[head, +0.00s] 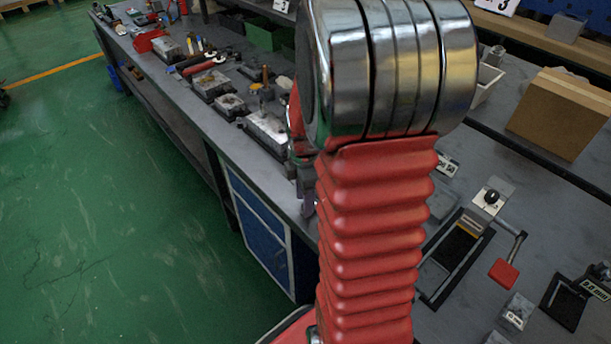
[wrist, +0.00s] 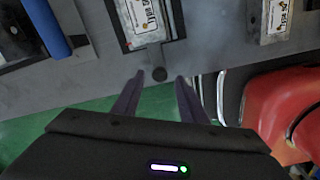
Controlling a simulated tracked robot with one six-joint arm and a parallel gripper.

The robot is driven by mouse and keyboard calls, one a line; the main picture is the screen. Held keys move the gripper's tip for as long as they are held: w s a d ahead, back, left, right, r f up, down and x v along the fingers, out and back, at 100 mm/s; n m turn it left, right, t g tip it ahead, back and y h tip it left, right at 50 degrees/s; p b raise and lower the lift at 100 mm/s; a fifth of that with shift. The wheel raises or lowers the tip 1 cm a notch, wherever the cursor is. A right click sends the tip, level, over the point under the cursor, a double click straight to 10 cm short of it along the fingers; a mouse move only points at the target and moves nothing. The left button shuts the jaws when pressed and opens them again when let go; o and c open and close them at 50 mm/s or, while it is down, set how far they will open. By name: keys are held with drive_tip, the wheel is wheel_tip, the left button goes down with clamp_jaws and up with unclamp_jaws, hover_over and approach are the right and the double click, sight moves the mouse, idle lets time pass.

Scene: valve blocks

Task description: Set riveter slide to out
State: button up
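In the wrist view, a labelled metal block (wrist: 172,18) sits at the table edge. In the head view my arm hides most of the gripper; only a little purple shows beside the arm.
A second labelled block (wrist: 277,18) stands right of the first, and a blue cylinder (wrist: 47,27) lies at left. In the head view, the bench (head: 190,108) holds several metal blocks and tools. A device with a red handle (head: 504,273) stands at right. Green floor is open at left.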

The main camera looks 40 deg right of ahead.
wheel_tip(320, 180, up, 12)
drive_tip(key=shift+r, duration=0.2)
drive_tip(key=shift+m, duration=0.3)
idle(0.6)
drive_tip(key=s+a+r+m+t, duration=0.2)
drive_tip(key=s+a+r+m, duration=0.2)
drive_tip(key=a, duration=0.6)
drive_tip(key=s+a+r+m+t, duration=0.3)
drive_tip(key=s+a+m, duration=0.1)
drive_tip(key=a+m, duration=0.5)
drive_tip(key=shift+a+r+t, duration=0.3)
drive_tip(key=shift+a+r, duration=0.05)
drive_tip(key=shift+a, duration=0.75)
drive_tip(key=shift+s, duration=0.1)
drive_tip(key=shift+c, duration=0.3)
